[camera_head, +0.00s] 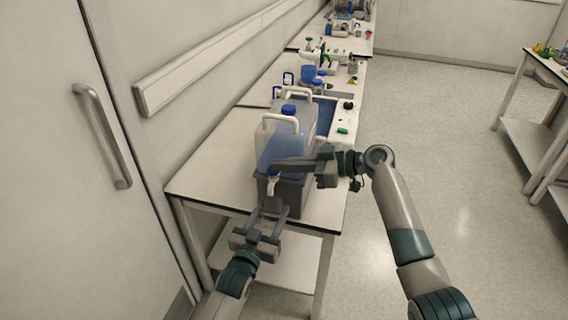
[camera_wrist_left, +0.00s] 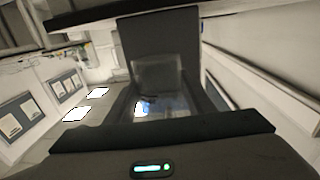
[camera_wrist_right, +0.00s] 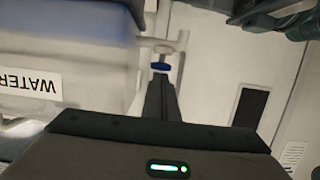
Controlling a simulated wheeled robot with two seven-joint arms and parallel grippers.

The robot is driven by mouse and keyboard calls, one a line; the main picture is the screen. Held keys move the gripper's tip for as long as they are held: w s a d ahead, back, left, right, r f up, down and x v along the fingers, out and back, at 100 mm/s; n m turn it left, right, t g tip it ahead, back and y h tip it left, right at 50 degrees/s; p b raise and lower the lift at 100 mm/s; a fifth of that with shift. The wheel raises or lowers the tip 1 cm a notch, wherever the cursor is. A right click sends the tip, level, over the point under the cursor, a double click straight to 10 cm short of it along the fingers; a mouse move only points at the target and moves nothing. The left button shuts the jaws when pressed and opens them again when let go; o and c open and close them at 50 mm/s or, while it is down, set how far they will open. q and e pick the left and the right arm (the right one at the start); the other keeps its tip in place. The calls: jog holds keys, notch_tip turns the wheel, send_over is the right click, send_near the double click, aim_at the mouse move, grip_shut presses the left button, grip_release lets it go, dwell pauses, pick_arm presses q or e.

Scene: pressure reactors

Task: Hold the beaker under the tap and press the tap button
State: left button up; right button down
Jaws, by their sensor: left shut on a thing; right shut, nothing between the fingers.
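A clear water container (camera_head: 282,135) with a blue cap and white handle stands on a grey block (camera_head: 293,192) at the near end of the bench. Its white tap (camera_head: 271,188) faces me. In the right wrist view the tap's blue button (camera_wrist_right: 161,67) is just beyond the fingertips. My right gripper (camera_head: 276,163) is shut and empty by the tap; contact with the button cannot be told. My left gripper (camera_head: 269,209) is shut on the clear beaker (camera_wrist_left: 158,78), below the tap. The beaker is hard to make out in the head view.
The white bench (camera_head: 222,165) runs away from me, with a second container, a blue tray (camera_head: 325,114) and small lab items behind. A door with a handle (camera_head: 102,135) is at the left. The floor on the right is open up to another table (camera_head: 545,75).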

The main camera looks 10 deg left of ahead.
notch_tip(320, 180, down, 3)
jog(key=shift+s+d+r, duration=0.1)
jog(key=shift+s, duration=0.05)
pick_arm(q)
jog(key=shift+s+r, duration=0.1)
pick_arm(e)
jog(key=shift+d+f, duration=0.1)
jog(key=shift+f, duration=0.1)
dwell(1.6)
jog(key=shift+r, duration=0.15)
dwell(2.4)
jog(key=d+r, duration=0.7)
jog(key=d, duration=0.2)
jog(key=shift+s+d+r, duration=0.15)
jog(key=shift+d+r, duration=0.05)
jog(key=shift+d, duration=0.05)
jog(key=shift+r, duration=0.1)
dwell(0.3)
